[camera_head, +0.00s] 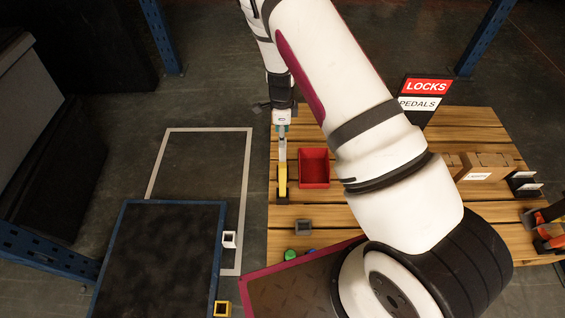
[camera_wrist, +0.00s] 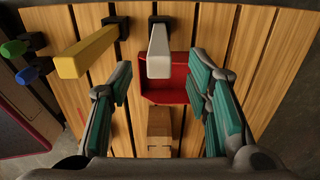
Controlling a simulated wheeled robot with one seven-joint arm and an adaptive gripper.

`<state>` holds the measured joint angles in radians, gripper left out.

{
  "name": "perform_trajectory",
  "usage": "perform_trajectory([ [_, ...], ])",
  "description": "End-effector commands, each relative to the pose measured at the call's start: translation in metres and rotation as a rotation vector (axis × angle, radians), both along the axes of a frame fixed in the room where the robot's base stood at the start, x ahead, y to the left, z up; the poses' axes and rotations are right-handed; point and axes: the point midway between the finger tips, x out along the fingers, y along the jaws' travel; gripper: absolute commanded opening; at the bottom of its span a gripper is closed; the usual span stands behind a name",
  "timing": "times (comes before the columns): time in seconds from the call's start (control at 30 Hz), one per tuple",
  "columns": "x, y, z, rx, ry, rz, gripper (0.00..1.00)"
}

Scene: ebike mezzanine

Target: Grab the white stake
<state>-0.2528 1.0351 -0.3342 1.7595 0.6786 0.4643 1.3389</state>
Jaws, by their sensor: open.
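The white stake (camera_wrist: 159,50) stands out from a small black base on the slatted wooden surface, in the upper middle of the wrist view. My gripper (camera_wrist: 160,74) is open and empty, with teal-padded fingers to the left and right of the stake's near end in the picture. I cannot tell how deep the stake reaches between them. In the head view the gripper (camera_head: 282,122) is above a pale upright piece that seems to be the white stake (camera_head: 283,150). A yellow stake (camera_wrist: 85,55) is to the left in the wrist view.
A red bin (camera_head: 314,168) lies close beside the stakes. A brown box (camera_wrist: 159,130) shows between the fingers lower down. Green (camera_wrist: 14,48) and blue (camera_wrist: 27,75) ends are at the left. A LOCKS and PEDALS sign (camera_head: 425,94) stands behind. A dark-topped table (camera_head: 160,255) is at left.

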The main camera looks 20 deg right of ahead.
Motion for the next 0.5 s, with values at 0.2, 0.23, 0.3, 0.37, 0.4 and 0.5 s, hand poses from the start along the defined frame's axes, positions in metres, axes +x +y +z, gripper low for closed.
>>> perform_trajectory([
  [0.2,0.0,0.0,-0.013,0.001,0.001,0.0,0.45],
  [0.23,0.0,0.0,-0.014,0.001,0.001,0.0,0.45],
  [0.3,-0.001,0.0,-0.018,0.001,0.001,0.0,0.45],
  [0.37,-0.001,-0.001,-0.025,0.002,0.002,0.0,0.45],
  [0.4,-0.001,-0.001,-0.03,0.002,0.002,0.0,0.45],
  [0.5,-0.002,-0.002,-0.043,0.001,0.002,0.0,0.45],
])
